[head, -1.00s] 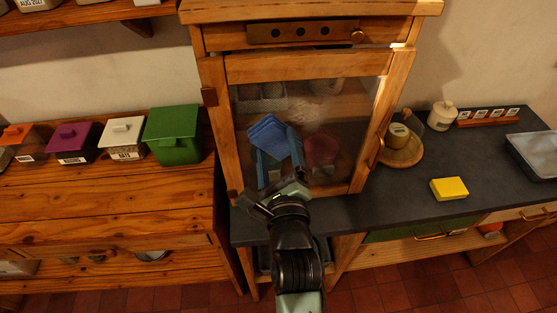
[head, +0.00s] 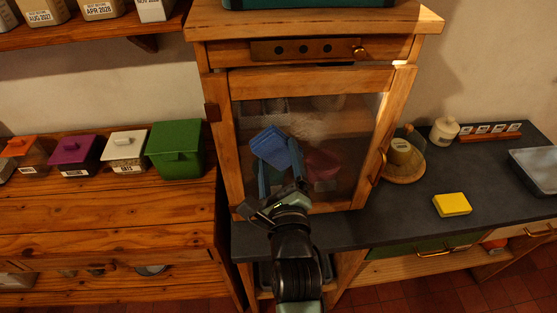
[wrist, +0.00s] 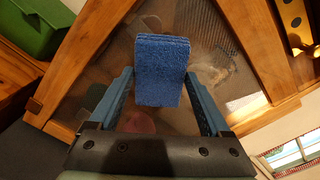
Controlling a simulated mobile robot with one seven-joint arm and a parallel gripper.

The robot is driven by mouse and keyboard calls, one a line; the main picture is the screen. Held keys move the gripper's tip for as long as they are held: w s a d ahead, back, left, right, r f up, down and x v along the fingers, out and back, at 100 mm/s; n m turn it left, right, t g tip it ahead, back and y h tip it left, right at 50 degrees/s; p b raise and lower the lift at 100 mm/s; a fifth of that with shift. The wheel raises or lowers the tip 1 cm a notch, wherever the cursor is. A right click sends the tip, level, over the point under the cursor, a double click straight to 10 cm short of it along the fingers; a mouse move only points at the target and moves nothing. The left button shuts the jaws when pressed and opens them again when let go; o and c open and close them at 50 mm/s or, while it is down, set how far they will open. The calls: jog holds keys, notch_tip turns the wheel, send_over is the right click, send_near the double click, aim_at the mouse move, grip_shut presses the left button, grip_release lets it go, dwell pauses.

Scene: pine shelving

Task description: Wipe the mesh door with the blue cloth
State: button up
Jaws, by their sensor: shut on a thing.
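The mesh door (head: 345,125) is a wood-framed panel on the pine cabinet, closed, with blurred items showing through it. It also fills the upper part of the wrist view (wrist: 200,50). The blue cloth (head: 271,146) is a folded pad in front of the door's left-middle area. In the wrist view the cloth (wrist: 161,70) stands between the two blue fingers. My gripper (head: 278,168) is shut on the cloth, below the middle of the door. Whether the cloth touches the mesh I cannot tell.
The door's handle (head: 377,168) is at its right edge. On the dark counter, a yellow sponge (head: 452,204) and a jar on a round wooden board (head: 403,173) stand to the right. A green lidded box (head: 175,150) stands on the left unit, close to the cabinet.

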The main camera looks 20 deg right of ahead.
jog(key=shift+w+d, duration=0.2)
jog(key=shift+w, duration=0.5)
jog(key=shift+s+d+f+b, duration=0.1)
jog(key=shift+s+d+b, duration=0.05)
jog(key=shift+d+b, duration=0.3)
jog(key=shift+s+d+f+b, duration=0.1)
jog(key=shift+d+b, duration=0.25)
jog(key=shift+b, duration=0.15)
jog(key=d+b, duration=0.1)
jog(key=s+d+b, duration=0.1)
jog(key=d, duration=0.1)
jog(key=shift+d, duration=0.25)
jog(key=shift+s+d+r+b, duration=0.2)
jog(key=shift+d+b, duration=0.35)
jog(key=shift+d, duration=0.25)
jog(key=shift+s+d+b, duration=0.25)
jog(key=shift+d+b, duration=0.1)
jog(key=shift+d, duration=0.5)
jog(key=shift+s+d+b, duration=0.25)
jog(key=shift+d+b, duration=0.05)
jog(key=shift+d, duration=0.5)
jog(key=shift+d, duration=0.15)
jog(key=shift+s+d+b, duration=0.2)
jog(key=shift+d+b, duration=0.1)
jog(key=shift+d, duration=0.45)
jog(key=shift+s+d+b, duration=0.2)
jog(key=shift+d+b, duration=0.05)
jog(key=shift+d, duration=0.45)
jog(key=shift+p, duration=0.35)
